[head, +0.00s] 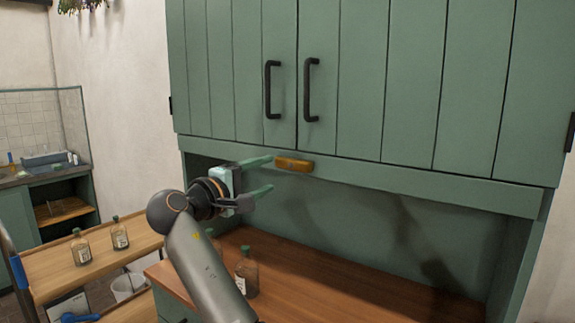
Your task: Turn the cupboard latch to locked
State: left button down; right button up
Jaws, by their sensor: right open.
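The green cupboard (350,75) has two closed doors with black bar handles. The latch (295,165) is a small amber-brown bar on the rail just below where the doors meet, and it lies about horizontal. My right gripper (271,173) is open, with green fingers pointing right, and holds nothing. Its upper fingertip is just left of the latch's left end; I cannot tell whether they touch. The lower finger is below the latch. My left gripper is not in view.
Below the cupboard is a wooden worktop (340,295) with brown bottles (246,272) behind my right forearm. A wooden cart (100,262) with two bottles stands at left. The space in front of the rail to the right of the latch is clear.

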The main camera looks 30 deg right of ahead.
aim_at(291, 166)
jog(key=p+x, duration=0.1)
jog(key=x, duration=0.8)
grip_shut()
dwell(0.4)
